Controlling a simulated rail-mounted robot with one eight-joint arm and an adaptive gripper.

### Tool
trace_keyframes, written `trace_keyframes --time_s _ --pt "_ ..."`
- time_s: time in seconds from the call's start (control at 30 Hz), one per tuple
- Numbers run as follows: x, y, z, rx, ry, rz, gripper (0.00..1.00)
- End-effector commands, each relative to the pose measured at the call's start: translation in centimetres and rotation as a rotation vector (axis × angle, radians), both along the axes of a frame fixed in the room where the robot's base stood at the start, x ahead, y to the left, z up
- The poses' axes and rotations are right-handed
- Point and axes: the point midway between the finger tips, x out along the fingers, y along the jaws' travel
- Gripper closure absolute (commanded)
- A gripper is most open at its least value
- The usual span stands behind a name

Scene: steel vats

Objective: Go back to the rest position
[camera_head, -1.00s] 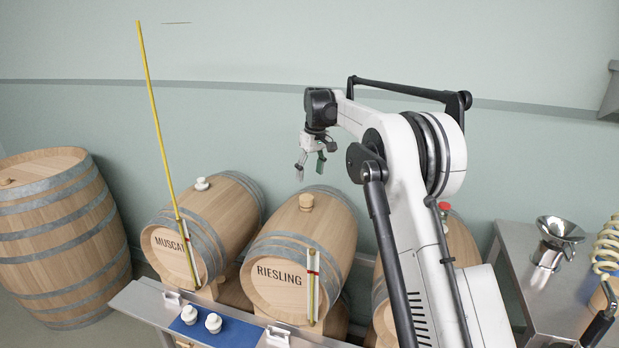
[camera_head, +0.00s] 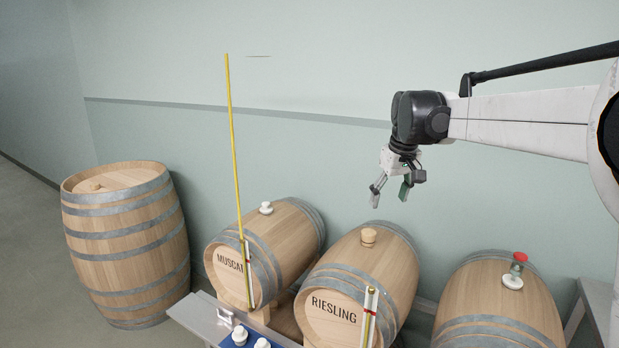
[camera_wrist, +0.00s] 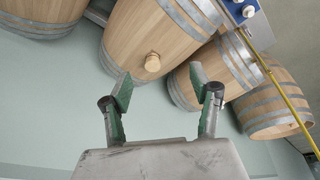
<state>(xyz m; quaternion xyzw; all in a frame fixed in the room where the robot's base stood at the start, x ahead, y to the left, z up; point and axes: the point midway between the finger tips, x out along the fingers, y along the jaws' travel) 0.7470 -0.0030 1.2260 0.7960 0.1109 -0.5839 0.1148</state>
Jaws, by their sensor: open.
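My gripper (camera_head: 391,191) is open and empty. In the head view it hangs in the air above and behind the Riesling barrel (camera_head: 325,332), apart from its wooden bung (camera_head: 368,237). In the wrist view my gripper (camera_wrist: 163,92) shows its two green-padded fingers spread wide. The Riesling barrel (camera_wrist: 125,45) with its bung (camera_wrist: 152,62) lies beyond the fingertips. Nothing is between the fingers.
The Muscat barrel (camera_head: 285,232) has a white bung and a tall yellow rod (camera_head: 233,140) in front. A third barrel (camera_head: 490,300) carries a white bung with a red-topped fitting (camera_head: 519,262). A large barrel (camera_head: 125,245) stands at left. White bungs (camera_head: 240,336) sit on a blue mat.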

Motion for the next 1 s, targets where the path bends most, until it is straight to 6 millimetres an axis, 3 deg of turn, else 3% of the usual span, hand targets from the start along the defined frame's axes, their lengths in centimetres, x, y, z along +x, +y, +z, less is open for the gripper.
trace_keyframes --time_s 0.03,0.2,0.47,0.77,1.0 --pt "-1.7 0.1 0.4 0.002 -0.011 -0.011 0.42" --pt "-6.6 0.1 1.1 0.009 -0.050 -0.053 0.42" --pt "-14.3 0.3 0.9 0.023 -0.110 -0.114 0.42" --pt "-23.2 0.3 -1.5 0.046 -0.180 -0.182 0.42" --pt "-29.8 0.4 -4.9 0.068 -0.236 -0.235 0.42"
